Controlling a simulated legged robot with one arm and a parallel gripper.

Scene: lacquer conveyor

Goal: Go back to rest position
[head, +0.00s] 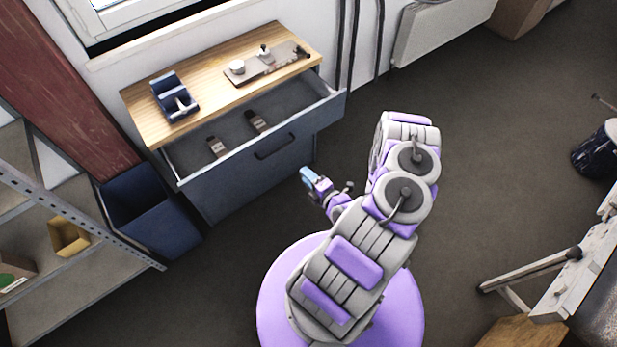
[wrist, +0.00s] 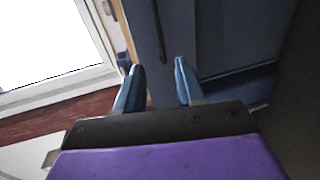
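My gripper (head: 307,175) is in front of the grey-blue drawer cabinet (head: 247,183) in the head view, with my arm folded back above my purple base. In the wrist view my gripper (wrist: 158,85) shows two blue fingers apart with nothing between them. The cabinet front (wrist: 235,35) lies beyond the fingers in that view. The cabinet's top drawer (head: 274,151) is pulled open. Two small dark objects with light parts, one at the left (head: 217,147) and one further right (head: 257,122), lie inside it.
The wooden cabinet top (head: 216,83) bears a blue holder (head: 174,97) and a flat tray (head: 262,72) with small parts. A dark blue bin (head: 150,208) and metal shelving (head: 75,265) stand at left. A conveyor frame (head: 580,275) is at right. Floor between is clear.

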